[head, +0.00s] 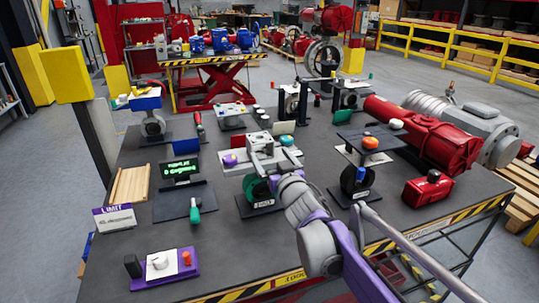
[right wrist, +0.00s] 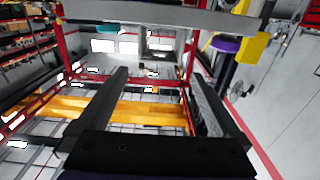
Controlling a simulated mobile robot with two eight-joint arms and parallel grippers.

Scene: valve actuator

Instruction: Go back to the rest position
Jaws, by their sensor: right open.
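My right gripper (head: 262,160) reaches over the table from the lower right, close to a valve stand with a grey top plate (head: 240,171). In the right wrist view its two dark fingers (right wrist: 160,75) are apart, with nothing between them. A purple knob (head: 230,160) and a teal knob (head: 287,140) sit on the stand's plate. A grey plate edge (right wrist: 175,14) crosses the top of the right wrist view, beyond the fingertips. Whether the gripper touches the stand cannot be told. My left gripper is not in view.
The dark table (head: 225,225) holds several other stands, including one with an orange knob (head: 370,142). A red toolbox (head: 427,189) and a large red cylinder (head: 420,130) stand at the right. A control box (head: 163,264) lies at the front left.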

